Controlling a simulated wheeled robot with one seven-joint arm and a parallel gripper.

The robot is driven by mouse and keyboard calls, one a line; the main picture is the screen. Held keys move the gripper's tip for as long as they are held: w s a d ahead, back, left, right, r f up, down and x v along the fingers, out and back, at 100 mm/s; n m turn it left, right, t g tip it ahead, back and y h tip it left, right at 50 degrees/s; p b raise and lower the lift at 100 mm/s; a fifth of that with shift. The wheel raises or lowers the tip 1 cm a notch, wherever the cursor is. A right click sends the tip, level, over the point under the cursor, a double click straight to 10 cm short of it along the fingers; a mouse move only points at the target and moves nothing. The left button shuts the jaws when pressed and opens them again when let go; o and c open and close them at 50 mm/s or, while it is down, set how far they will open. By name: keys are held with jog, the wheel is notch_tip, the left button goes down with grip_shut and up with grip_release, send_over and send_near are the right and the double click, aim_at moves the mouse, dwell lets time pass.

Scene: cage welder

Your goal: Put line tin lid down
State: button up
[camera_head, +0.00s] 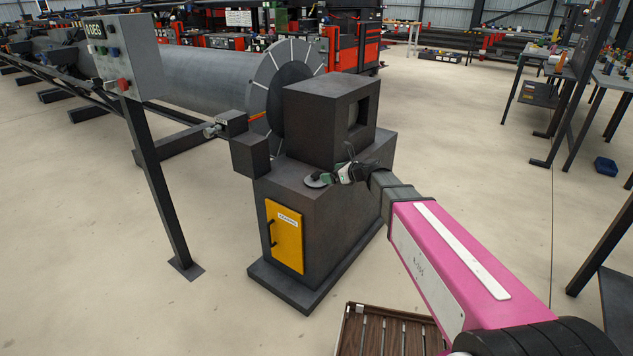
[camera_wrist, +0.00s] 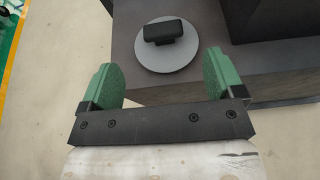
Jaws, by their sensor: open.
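The tin lid (camera_wrist: 168,48) is a light grey disc with a black block-shaped knob on top. In the wrist view it lies flat on the dark top of the machine cabinet (camera_wrist: 215,85), near its edge. My gripper (camera_wrist: 160,80) has two green fingers spread wide with nothing between them. The lid is just beyond the fingertips, apart from them. In the head view the lid (camera_head: 317,181) shows small on the cabinet top, with my gripper (camera_head: 330,178) close beside it.
A dark box housing (camera_head: 330,115) rises from the cabinet behind the lid. A yellow door (camera_head: 284,236) is on the cabinet front. A control box on a post (camera_head: 125,60) stands left. A slatted wooden pallet (camera_head: 385,333) lies on the floor near the front.

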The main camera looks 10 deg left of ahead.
aim_at(317, 173)
jog(key=x, duration=0.8)
jog(key=shift+w+f, duration=0.15)
jog(key=c, duration=1.1)
